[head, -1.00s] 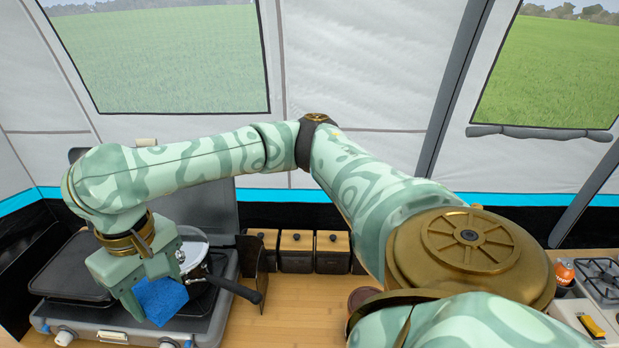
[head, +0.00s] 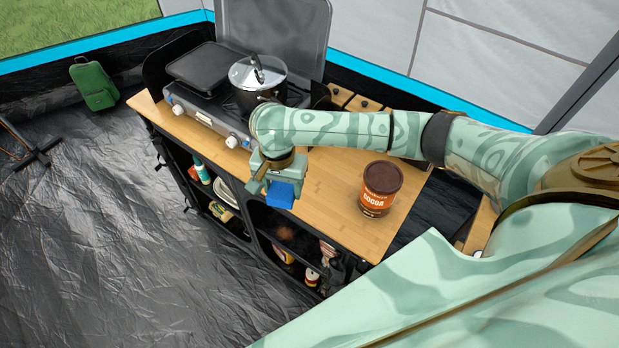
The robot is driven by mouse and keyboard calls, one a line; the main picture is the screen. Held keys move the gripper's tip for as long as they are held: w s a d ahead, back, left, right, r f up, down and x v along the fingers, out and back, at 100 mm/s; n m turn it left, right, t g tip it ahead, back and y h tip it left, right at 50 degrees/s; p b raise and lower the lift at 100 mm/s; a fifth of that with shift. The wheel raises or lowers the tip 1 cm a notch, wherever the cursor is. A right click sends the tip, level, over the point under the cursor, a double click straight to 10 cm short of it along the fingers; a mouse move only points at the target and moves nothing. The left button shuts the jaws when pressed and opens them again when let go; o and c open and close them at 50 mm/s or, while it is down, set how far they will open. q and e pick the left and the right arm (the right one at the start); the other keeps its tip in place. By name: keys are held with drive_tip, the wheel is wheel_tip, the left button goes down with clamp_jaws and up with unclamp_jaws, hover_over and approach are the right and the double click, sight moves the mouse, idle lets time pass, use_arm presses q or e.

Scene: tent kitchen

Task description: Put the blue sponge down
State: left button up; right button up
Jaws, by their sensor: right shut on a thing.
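The blue sponge (head: 281,195) is held in my right gripper (head: 275,188), which is shut on it. In the head view, the gripper and sponge appear at the front edge of the wooden counter (head: 325,192). I cannot tell exactly how high the sponge is above the counter or whether it is over the edge. The upper part of the sponge is hidden by the gripper. My left gripper is not in view.
A cocoa tin (head: 380,190) stands on the counter right of the sponge. A stove (head: 205,112) with a lidded pot (head: 258,82) is at the back left. Open shelves (head: 235,215) lie below the counter. Bare counter shows between gripper and tin.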

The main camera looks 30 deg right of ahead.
sight(308, 193)
drive_tip(key=d+f, duration=0.1)
drive_tip(key=w+d+f+b, duration=0.1)
drive_tip(key=d, duration=0.1)
drive_tip(key=w+d+f+b, duration=0.1)
drive_tip(key=d, duration=0.1)
drive_tip(key=shift+d+f, duration=0.1)
drive_tip(key=shift+f, duration=0.05)
drive_tip(key=d+f+b, duration=0.1)
drive_tip(key=f, duration=0.1)
drive_tip(key=w+d+f+b, duration=0.1)
drive_tip(key=d+f, duration=0.1)
drive_tip(key=shift+w+b, duration=0.2)
drive_tip(key=shift+b, duration=0.15)
drive_tip(key=shift+w+d+f, duration=0.2)
drive_tip(key=shift+d+f, duration=0.15)
drive_tip(key=shift+d, duration=0.05)
drive_tip(key=f, duration=0.1)
drive_tip(key=f+b, duration=0.2)
drive_tip(key=shift+d+f, duration=0.25)
drive_tip(key=shift+f, duration=0.05)
drive_tip(key=shift+w+r, duration=0.1)
drive_tip(key=shift+w, duration=0.05)
drive_tip(key=o, duration=1)
drive_tip(key=shift+c, duration=0.2)
